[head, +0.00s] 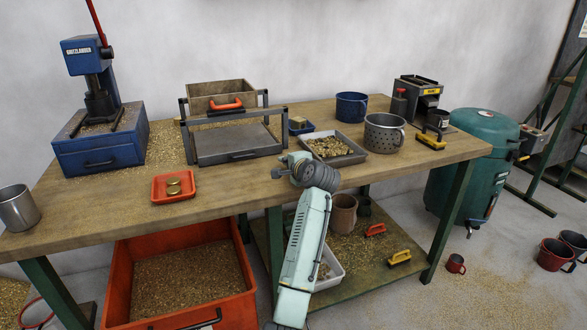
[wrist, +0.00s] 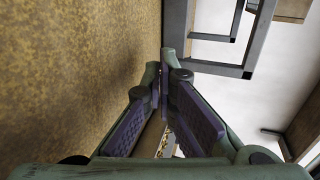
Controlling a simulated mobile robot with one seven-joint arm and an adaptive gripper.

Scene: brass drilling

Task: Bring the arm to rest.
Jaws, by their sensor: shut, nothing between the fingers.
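My gripper (head: 277,174) is shut and empty at the end of my pale green arm. In the head view it points left, low over the front part of the workbench (head: 350,180), below and in front of the grey drawer stand (head: 235,155). In the wrist view my gripper's fingers (wrist: 163,78) come together at their tips with nothing between them. The bench top (wrist: 80,70), with brassy specks, fills the left of the wrist view. Whether the fingertips touch the bench cannot be told.
A red-orange tray (head: 173,198) with brass pieces lies left of my gripper. A grey tray of chips (head: 350,158) and a perforated pot (head: 385,145) stand behind it to the right. A large orange bin (head: 125,290) is below.

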